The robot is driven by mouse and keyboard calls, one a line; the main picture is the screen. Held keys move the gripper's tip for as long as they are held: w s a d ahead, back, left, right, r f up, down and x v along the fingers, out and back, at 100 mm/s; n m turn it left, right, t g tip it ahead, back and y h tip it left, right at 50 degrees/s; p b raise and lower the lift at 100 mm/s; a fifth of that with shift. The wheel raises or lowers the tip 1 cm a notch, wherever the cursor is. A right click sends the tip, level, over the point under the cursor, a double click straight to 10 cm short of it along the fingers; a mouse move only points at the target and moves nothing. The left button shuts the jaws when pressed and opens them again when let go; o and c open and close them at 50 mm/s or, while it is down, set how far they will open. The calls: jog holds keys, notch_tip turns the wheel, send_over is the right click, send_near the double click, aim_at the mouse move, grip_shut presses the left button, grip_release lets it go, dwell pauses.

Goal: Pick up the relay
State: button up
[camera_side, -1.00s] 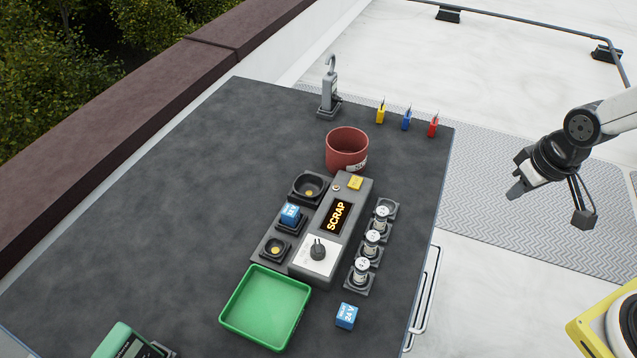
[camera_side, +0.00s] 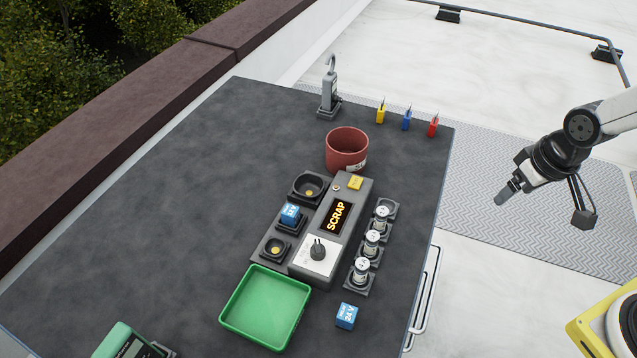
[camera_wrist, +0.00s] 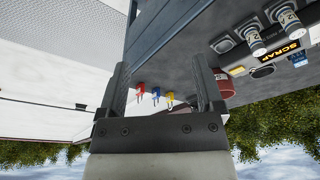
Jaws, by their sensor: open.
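A blue relay (camera_side: 346,316) marked 24 V lies on the dark table, right of the green tray. A second, similar blue block (camera_side: 290,213) sits in a square socket left of the grey console. My gripper (camera_side: 503,196) is off the right side of the table, well apart from both blocks. In the wrist view its two fingers (camera_wrist: 161,85) are spread with nothing held between them. A small blue patch (camera_wrist: 299,60) near the console in the wrist view may be the socketed block; I cannot tell.
The green tray (camera_side: 226,318) is empty. The console (camera_side: 352,190) shows SCRAP, with several small canisters in holders along its right side. A red pot (camera_side: 347,150), a grey hooked device (camera_side: 329,92) and three coloured clips stand farther back. The table's left half is clear.

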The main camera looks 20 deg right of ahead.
aim_at(287, 213)
jog(key=shift+w, duration=0.1)
